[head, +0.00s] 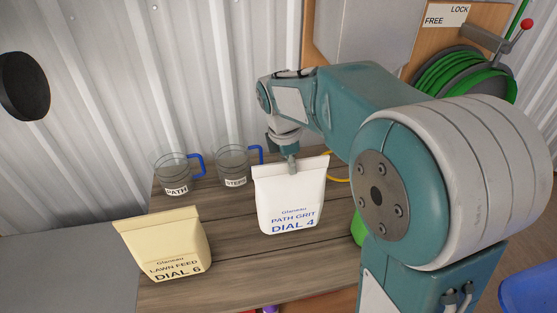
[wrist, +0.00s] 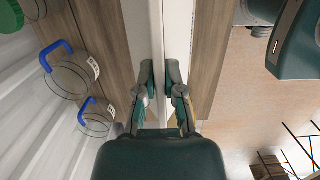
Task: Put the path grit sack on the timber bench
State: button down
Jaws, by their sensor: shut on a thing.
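The path grit sack (head: 290,208) is white with blue lettering reading "PATH GRIT DIAL 4". It stands upright at the right part of the timber bench (head: 232,244). My gripper (head: 291,163) is shut on its top edge from above. In the wrist view my gripper (wrist: 162,82) pinches the sack's pale top edge (wrist: 177,30) between both fingers, with bench planks (wrist: 209,48) on either side. I cannot tell whether the sack's base touches the planks or hangs slightly above them.
A cream lawn feed sack (head: 166,243) stands at the bench's front left. Two clear jugs with blue handles, labelled PATH (head: 175,172) and STEPS (head: 233,165), stand at the back against the corrugated wall (head: 190,70). A green hose reel (head: 455,75) hangs at the right.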

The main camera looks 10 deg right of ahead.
aim_at(296, 177)
jog(key=shift+w+d+f, duration=0.4)
jog(key=shift+d+f, duration=0.2)
jog(key=shift+f, duration=0.15)
jog(key=shift+w+d+f, duration=0.1)
jog(key=shift+d+f, duration=0.05)
jog(key=shift+f, duration=0.8)
jog(key=shift+w+d+f, duration=0.1)
jog(key=shift+f, duration=0.8)
jog(key=c, duration=0.8)
grip_release()
jog(key=shift+s+f, duration=0.1)
jog(key=shift+o, duration=0.2)
